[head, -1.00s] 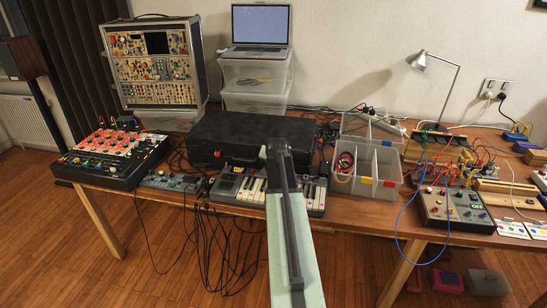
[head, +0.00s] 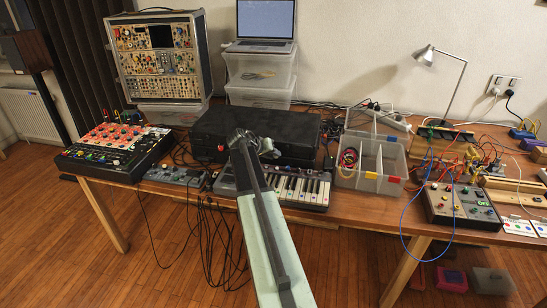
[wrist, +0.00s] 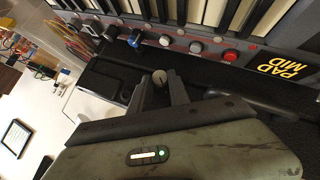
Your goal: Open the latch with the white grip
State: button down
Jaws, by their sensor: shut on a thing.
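The black case (head: 200,128) lies closed on the table in the head view. A latch with a red grip (head: 221,148) shows on its front, left of my gripper. My gripper (head: 266,147) is at the case's front edge, right of the red grip. In the wrist view, my gripper (wrist: 162,88) is shut on the small round white grip (wrist: 160,77), which shows between the fingertips. The rest of that latch is hidden by the fingers. In the head view my arm and gripper cover this spot.
A small keyboard (head: 312,187) sits close in front of the case; its knobs and keys fill the top of the wrist view. A clear divided box (head: 370,182) stands to the right. A blue-grey knob unit (head: 175,176) lies front left.

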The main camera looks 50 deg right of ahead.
jog(key=shift+f, duration=0.1)
dwell(0.4)
jog(key=shift+a, duration=0.1)
jog(key=c, duration=1.2)
grip_release()
jog(key=shift+c, duration=0.2)
jog(key=p+v, duration=0.4)
jog(key=v, duration=0.3)
jog(key=shift+a+r+p, duration=0.2)
jog(key=shift+a+p, duration=0.1)
jog(key=shift+p, duration=0.05)
jog(key=shift+w, duration=0.1)
jog(key=shift+w+a, duration=0.1)
